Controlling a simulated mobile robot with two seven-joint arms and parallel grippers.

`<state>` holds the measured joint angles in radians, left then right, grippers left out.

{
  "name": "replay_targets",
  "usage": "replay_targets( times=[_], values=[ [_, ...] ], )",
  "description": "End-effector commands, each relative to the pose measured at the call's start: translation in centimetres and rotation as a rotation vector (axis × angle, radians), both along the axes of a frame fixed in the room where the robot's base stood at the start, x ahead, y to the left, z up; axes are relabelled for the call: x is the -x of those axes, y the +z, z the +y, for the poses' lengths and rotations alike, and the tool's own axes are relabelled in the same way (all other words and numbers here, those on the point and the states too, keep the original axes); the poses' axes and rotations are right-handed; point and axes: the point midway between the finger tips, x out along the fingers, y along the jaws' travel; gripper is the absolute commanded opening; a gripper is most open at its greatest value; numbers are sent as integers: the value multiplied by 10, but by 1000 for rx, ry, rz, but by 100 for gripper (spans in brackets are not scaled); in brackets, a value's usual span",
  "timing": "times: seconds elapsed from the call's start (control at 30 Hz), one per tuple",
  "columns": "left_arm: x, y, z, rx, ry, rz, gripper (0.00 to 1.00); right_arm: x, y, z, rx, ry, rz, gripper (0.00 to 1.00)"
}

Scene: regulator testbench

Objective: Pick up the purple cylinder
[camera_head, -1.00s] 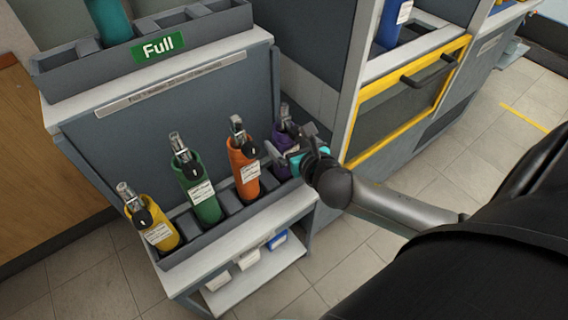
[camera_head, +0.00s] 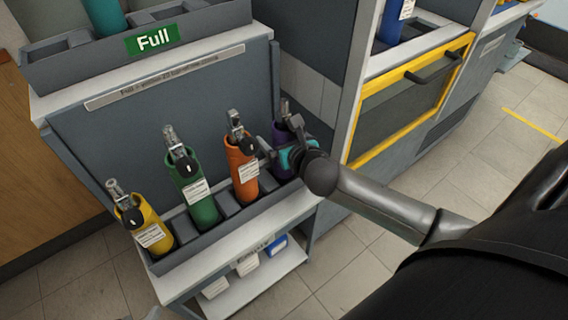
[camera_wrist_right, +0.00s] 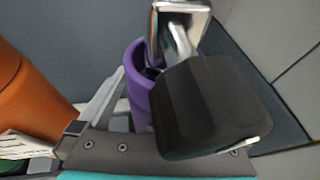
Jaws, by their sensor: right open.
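The purple cylinder (camera_head: 281,137) stands in the rightmost part of the lower rack, partly hidden behind my right gripper (camera_head: 275,154). In the right wrist view the purple cylinder (camera_wrist_right: 138,88) is close up, with a metal valve on top and a black knob in front. One finger of the open right gripper (camera_wrist_right: 170,130) lies along the cylinder's left side. The black knob hides most of the other finger. I cannot tell whether the fingers touch the cylinder.
An orange cylinder (camera_head: 242,170) stands just left of the purple one, then a green cylinder (camera_head: 195,192) and a yellow cylinder (camera_head: 152,228) in the same rack (camera_head: 192,252). A yellow-framed cabinet door (camera_head: 408,108) is to the right. An upper rack (camera_head: 85,66) has a "Full" sign.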

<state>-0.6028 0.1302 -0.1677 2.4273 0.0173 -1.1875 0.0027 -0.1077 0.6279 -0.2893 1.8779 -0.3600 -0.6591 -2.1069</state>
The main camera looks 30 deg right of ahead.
Motion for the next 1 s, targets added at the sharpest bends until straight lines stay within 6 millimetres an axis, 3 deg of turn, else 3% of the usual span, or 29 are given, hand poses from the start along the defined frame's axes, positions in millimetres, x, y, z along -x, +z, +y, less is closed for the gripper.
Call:
replay_targets(
  times=[0.37,1.0],
  values=[
    [-4,0,-4,14,-6,-31,50,-3,-1,0,0,0,0,100],
    [-3,-1,-4,13,-7,-29,50,-3,-1,0,0,1,0,29]
  ],
)
